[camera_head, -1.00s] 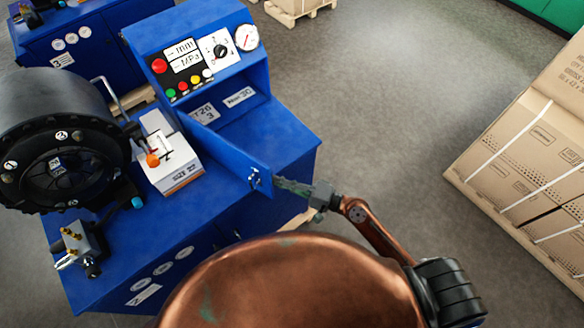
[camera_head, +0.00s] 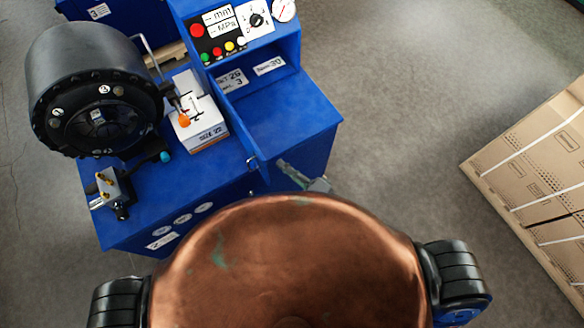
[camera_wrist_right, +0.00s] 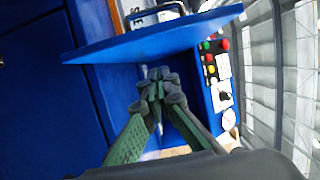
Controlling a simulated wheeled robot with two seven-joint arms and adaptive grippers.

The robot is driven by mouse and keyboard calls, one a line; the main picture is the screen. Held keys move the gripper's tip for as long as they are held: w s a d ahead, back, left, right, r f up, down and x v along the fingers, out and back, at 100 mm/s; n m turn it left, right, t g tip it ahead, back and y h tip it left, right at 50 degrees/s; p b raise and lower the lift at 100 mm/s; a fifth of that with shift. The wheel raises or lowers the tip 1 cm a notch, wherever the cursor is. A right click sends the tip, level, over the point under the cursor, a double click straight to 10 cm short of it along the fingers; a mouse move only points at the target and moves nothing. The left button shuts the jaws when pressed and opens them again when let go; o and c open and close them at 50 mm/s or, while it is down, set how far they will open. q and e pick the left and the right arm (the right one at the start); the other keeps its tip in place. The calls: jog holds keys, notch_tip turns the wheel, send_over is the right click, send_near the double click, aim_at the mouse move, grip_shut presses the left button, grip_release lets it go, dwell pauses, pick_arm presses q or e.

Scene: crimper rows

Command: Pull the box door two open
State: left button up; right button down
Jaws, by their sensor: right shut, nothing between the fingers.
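The blue box door (camera_head: 254,155) stands swung out from the front of the blue box under the control panel (camera_head: 220,35), seen nearly edge-on in the head view. In the right wrist view the door (camera_wrist_right: 140,42) crosses the top as a blue panel, with a dark handle (camera_wrist_right: 157,13) beyond its edge. My right gripper (camera_head: 285,167) is beside the door's free end, on its inner side, partly hidden by my copper body. In the wrist view its green fingers (camera_wrist_right: 155,85) are shut and empty, close to the door; contact is unclear. My left gripper is out of view.
A black crimper drum (camera_head: 95,90), a white box (camera_head: 198,125) and a small metal fitting (camera_head: 115,190) stand on the blue bench (camera_head: 165,195). Strapped cartons (camera_head: 530,150) stand at right. The grey floor between bench and cartons is clear.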

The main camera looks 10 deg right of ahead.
jog(key=s+d+b, duration=0.6)
jog(key=d+b, duration=0.1)
jog(key=d, duration=0.2)
jog(key=shift+d, duration=0.4)
